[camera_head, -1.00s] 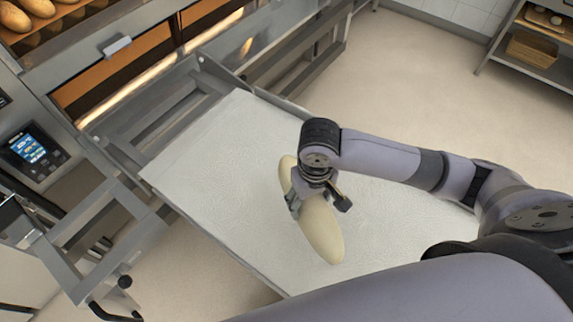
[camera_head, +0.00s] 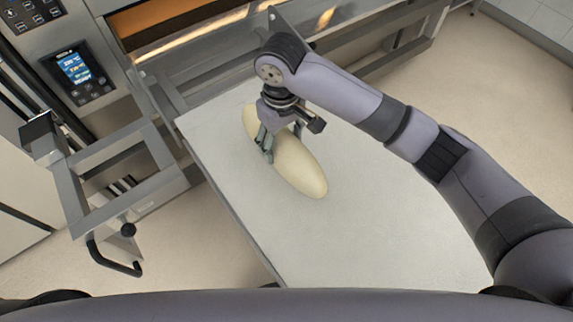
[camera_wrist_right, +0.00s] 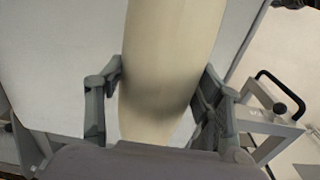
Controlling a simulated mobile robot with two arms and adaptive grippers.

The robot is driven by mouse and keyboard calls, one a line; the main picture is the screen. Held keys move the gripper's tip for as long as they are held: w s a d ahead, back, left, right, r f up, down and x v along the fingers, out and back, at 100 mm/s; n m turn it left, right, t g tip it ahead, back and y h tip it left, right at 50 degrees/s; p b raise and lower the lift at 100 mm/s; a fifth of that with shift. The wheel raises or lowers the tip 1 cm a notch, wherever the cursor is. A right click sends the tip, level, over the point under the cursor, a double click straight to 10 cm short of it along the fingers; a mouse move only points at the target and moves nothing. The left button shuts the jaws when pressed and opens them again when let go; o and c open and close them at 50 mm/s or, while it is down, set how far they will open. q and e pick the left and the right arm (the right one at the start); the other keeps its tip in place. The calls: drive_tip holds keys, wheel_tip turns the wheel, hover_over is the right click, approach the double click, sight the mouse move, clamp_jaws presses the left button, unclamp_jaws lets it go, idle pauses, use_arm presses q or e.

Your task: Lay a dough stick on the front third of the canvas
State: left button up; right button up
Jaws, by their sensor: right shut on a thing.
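A long pale dough stick (camera_head: 299,170) is over the far part of the white canvas (camera_head: 370,225), near the oven end and the left edge. My right gripper (camera_head: 268,147) is shut around the middle of the stick from above. The right wrist view shows the dough stick (camera_wrist_right: 172,45) between the two fingers (camera_wrist_right: 160,100). I cannot tell whether the stick touches the canvas or hangs just above it. My left gripper is not in view.
A deck oven with a lit opening (camera_head: 190,35) stands beyond the canvas. A control panel (camera_head: 76,72) is at the upper left. A metal frame with a black handle (camera_head: 113,262) stands left of the canvas. The nearer canvas is bare.

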wheel_tip(320, 180, down, 11)
drive_tip(key=shift+r+b, duration=0.15)
drive_tip(key=shift+b, duration=0.15)
drive_tip(key=o, duration=1.6)
wheel_tip(320, 180, up, 12)
drive_tip(key=shift+r+p, duration=0.1)
drive_tip(key=shift+p, duration=0.2)
